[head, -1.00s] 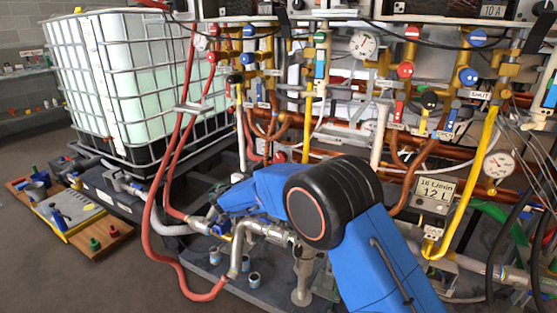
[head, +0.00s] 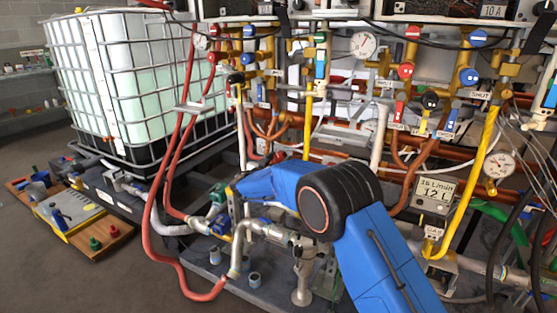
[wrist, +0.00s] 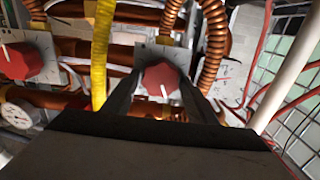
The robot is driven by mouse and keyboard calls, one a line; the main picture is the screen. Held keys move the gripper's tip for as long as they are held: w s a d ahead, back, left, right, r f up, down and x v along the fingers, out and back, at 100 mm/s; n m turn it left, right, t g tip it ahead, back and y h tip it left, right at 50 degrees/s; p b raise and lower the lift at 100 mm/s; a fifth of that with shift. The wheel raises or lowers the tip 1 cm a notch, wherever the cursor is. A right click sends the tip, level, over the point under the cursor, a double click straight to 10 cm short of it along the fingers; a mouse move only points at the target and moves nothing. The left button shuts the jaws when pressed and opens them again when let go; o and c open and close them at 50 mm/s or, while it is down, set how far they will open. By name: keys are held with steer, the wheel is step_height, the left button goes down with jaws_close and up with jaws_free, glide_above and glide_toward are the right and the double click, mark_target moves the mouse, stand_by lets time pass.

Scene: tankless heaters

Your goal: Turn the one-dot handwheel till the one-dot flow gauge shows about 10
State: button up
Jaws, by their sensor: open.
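In the wrist view a red knob-like handwheel (wrist: 162,80) with a white pointer line sits on a pale plate. My gripper (wrist: 160,84) is open, with one dark finger on each side of this wheel; I cannot tell whether they touch it. A second, similar red wheel (wrist: 16,62) is at the left on its own plate. A round dial gauge (wrist: 18,118) is at the lower left, too small to read. I cannot make out dot marks on wheels or gauges. In the head view my gripper is hidden among pipes beyond my blue arm.
A yellow corrugated pipe (wrist: 101,55) and a copper corrugated pipe (wrist: 215,40) run close to the wheel. In the head view a display (head: 436,191) reads 16 L/min, 12 L. Red hoses (head: 160,185) hang left of my arm. A caged tank (head: 140,85) stands behind.

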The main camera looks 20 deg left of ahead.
steer(key=c, duration=0.8)
